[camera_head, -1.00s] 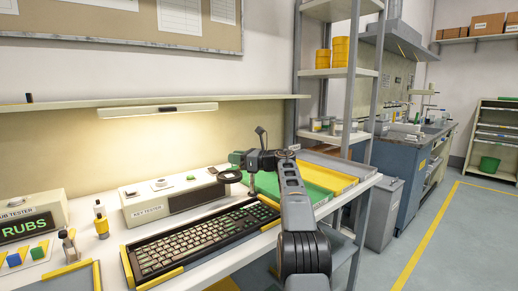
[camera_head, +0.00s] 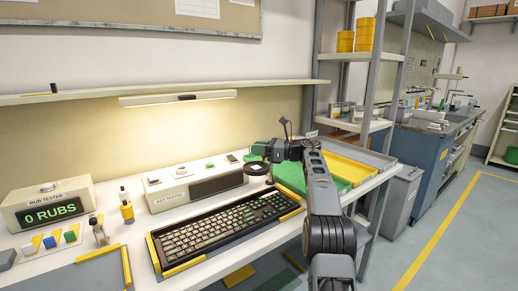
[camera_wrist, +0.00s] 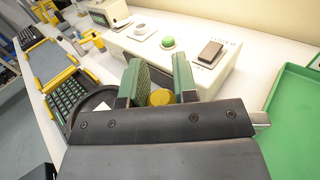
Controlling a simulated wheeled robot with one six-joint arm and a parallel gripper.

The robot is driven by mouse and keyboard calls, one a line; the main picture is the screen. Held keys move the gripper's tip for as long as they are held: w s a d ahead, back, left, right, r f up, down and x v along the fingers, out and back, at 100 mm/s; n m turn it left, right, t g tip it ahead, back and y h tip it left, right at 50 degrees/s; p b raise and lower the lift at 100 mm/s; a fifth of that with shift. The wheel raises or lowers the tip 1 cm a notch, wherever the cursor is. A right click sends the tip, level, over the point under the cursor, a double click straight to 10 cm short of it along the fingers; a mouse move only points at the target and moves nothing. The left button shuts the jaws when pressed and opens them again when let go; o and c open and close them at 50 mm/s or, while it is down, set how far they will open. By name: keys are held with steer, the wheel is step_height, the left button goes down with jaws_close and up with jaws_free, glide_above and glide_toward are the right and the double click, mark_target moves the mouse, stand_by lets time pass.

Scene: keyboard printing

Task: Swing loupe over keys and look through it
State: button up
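The loupe (camera_head: 257,168) is a black ring beside the right part of the key tester box, behind the keyboard's far right end. The black ring also shows in the wrist view (camera_wrist: 88,108), left of my fingers and partly hidden by my gripper. The keyboard (camera_head: 222,226) has dark keys and yellow edge pieces; its keys show in the wrist view (camera_wrist: 68,97). My gripper (camera_head: 264,150) is just above the ring. In the wrist view my green-padded fingers (camera_wrist: 160,75) stand apart. A yellow knob (camera_wrist: 160,97) shows in the gap between them; contact is unclear.
The key tester (camera_head: 198,186) stands behind the keyboard. A green tray (camera_head: 318,173) and a yellow tray (camera_head: 350,170) lie to the right. The rub tester (camera_head: 48,205) reads "0 RUBS" at the left. Shelf posts rise behind my arm.

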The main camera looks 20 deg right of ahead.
steer(key=o, duration=0.4)
steer(key=shift+s+d, duration=0.1)
steer(key=v, duration=1.3)
steer(key=shift+s+d+p, duration=0.2)
steer(key=shift+d+p, duration=0.1)
